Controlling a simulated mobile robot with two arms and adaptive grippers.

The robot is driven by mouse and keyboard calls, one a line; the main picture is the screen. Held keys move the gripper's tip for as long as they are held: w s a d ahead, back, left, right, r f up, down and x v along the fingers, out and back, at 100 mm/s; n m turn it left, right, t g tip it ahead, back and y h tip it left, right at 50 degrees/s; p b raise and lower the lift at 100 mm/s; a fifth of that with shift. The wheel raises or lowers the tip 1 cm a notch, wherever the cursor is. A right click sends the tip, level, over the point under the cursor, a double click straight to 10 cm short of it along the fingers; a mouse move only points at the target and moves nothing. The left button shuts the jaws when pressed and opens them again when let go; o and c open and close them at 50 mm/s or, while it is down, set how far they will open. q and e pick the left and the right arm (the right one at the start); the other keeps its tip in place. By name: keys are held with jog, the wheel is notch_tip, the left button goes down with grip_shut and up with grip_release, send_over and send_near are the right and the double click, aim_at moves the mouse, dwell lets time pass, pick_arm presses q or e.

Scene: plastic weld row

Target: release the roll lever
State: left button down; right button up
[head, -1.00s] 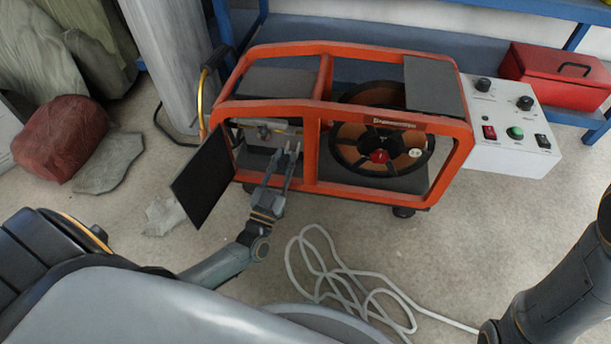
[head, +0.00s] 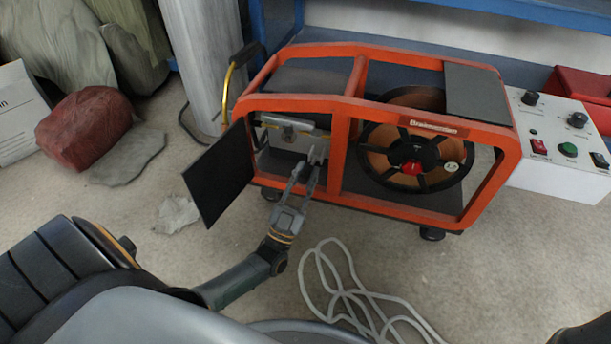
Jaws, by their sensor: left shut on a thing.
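The wire feeder is an orange-framed unit (head: 347,150) on the floor with a dark side door (head: 217,172) hanging open at its left. Inside the left opening is a grey feed mechanism (head: 287,124) with a bar across its top. My left gripper (head: 316,156) reaches into this opening from below, its fingertips just below and right of the bar. It is shut on a small part there, which appears to be the roll lever; the fingers hide most of it. My right gripper is out of view; only a bit of my right arm shows at the bottom right corner.
A wire spool (head: 414,147) fills the right opening, beyond an orange post. A white control box (head: 560,148) adjoins on the right. A pale cable (head: 345,295) lies coiled in front. A red sack (head: 84,128) and a grey column (head: 205,60) stand left.

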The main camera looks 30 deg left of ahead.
pick_arm(q)
jog(key=shift+f, duration=0.1)
jog(key=c, duration=1.1)
grip_release()
jog(key=shift+c, duration=0.2)
jog(key=shift+s, duration=0.1)
jog(key=shift+s+f, duration=0.25)
jog(key=shift+f, duration=0.05)
jog(key=s, duration=1.2)
jog(key=shift+s+d, duration=0.15)
jog(key=shift+d, duration=0.2)
jog(key=shift+f, duration=0.1)
